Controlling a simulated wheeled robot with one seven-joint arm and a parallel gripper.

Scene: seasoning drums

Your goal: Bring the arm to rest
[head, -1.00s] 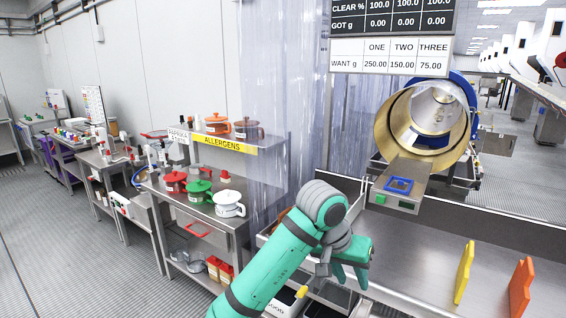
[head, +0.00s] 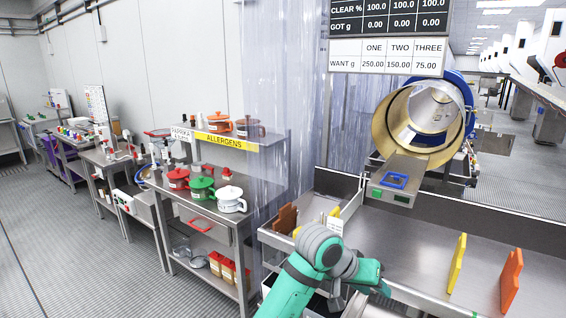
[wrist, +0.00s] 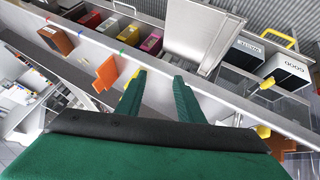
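My arm (head: 297,280) is teal with grey joints. It reaches up from the bottom of the head view, bent over the near edge of the steel counter (head: 412,240). My gripper (head: 376,280) is at the low end of the arm, turned partly away, so its fingertips are hard to make out there. In the wrist view my gripper (wrist: 160,80) shows two green fingers standing apart, with nothing held between them. Below and beyond the fingers are a steel rail and a row of bins. I cannot tell whether the arm touches the counter edge.
A yellow board (head: 457,264) and an orange board (head: 511,281) stand on the counter to the right. A drum (head: 392,120) is behind it. A shelf table with red, green and white pots (head: 230,200) stands left. The counter's middle is clear.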

